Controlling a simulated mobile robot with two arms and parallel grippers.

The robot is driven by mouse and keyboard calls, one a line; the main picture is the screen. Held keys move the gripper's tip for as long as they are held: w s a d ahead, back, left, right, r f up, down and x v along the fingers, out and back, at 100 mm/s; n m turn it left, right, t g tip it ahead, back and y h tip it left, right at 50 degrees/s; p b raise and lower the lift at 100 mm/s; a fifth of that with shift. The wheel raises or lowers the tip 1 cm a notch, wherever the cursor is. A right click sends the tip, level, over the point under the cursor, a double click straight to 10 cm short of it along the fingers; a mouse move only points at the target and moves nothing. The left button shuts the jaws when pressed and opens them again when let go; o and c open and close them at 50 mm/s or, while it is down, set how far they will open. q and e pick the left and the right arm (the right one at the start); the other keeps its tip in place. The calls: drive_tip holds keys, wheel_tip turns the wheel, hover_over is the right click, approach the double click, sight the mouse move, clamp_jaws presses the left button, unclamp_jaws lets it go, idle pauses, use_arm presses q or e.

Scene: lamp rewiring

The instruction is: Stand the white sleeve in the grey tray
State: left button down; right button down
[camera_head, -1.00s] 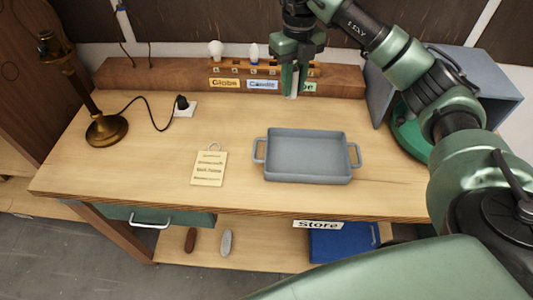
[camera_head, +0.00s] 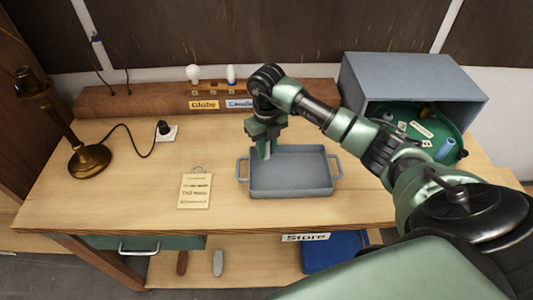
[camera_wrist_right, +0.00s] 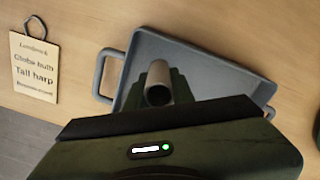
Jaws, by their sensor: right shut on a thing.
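The grey tray (camera_head: 310,190) lies on the bench with a handle at each short end. My right gripper (camera_head: 263,147) points down over its back left part and is shut on the white sleeve. The white sleeve (camera_wrist_right: 159,80) is a pale upright tube with an open top in the right wrist view, between the fingers. The tray also shows there (camera_wrist_right: 210,70), around the sleeve. The sleeve's lower end is hidden, so I cannot tell whether it touches the tray floor. My left gripper is not in view.
A brass lamp (camera_head: 90,158) stands at the left, its cord running to a plug (camera_head: 164,130). A tagged card (camera_head: 195,191) lies left of the tray. A wooden rack (camera_head: 130,98) with bulbs is behind; an open grey box (camera_head: 415,72) stands at the right.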

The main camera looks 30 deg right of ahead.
wheel_tip(320, 180, down, 3)
drive_tip(key=shift+f+p, duration=0.15)
drive_tip(key=shift+p, duration=0.2)
drive_tip(key=shift+f, duration=0.2)
drive_tip(key=c, duration=1.2)
unclamp_jaws()
